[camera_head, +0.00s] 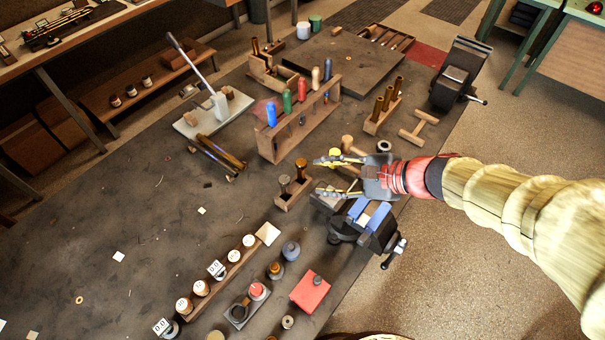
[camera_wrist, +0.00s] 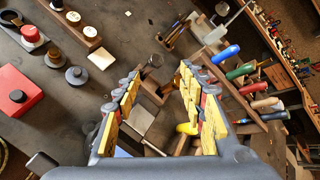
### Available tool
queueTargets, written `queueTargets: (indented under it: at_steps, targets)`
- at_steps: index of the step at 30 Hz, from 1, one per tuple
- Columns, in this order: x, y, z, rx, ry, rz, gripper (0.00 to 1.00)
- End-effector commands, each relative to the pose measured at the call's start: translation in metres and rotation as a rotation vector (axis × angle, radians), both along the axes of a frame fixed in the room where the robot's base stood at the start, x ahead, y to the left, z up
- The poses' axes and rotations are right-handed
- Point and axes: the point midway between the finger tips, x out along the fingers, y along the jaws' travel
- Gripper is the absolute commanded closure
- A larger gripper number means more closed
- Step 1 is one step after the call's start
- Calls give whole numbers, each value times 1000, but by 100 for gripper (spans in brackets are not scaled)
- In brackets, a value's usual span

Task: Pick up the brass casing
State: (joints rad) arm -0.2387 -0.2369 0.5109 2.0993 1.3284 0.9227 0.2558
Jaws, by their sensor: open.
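A short upright brass casing (camera_head: 301,168) stands in a small wooden block (camera_head: 291,203), beside a dark-topped post (camera_head: 284,182). My gripper (camera_head: 322,175) is open and empty, its two fingers pointing left toward this block, just right of the casing in the head view. In the wrist view, the post's dark round top (camera_wrist: 154,60) shows between and beyond the open fingertips (camera_wrist: 158,76). The right finger covers part of the block there, and I cannot clearly make out the casing. Several other brass casings (camera_head: 383,103) stand in a wooden rack farther back.
A wooden rack of coloured-handled tools (camera_head: 298,118) stands behind the block. A blue-jawed vise (camera_head: 367,222) sits close below my gripper. Brass tubes (camera_head: 221,153) lie at the left. A red box (camera_head: 310,292) and jars are in front. The bench's left middle is mostly clear.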

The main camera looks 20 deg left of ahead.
Motion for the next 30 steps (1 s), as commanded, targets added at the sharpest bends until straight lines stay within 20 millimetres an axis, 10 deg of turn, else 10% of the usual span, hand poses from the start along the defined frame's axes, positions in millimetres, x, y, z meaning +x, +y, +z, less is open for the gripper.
queueTargets:
  at_steps: [12,30]
  targets:
    - [75,74,-98,299,501,-470,59]
    - [95,111,-132,334,566,-551,59]
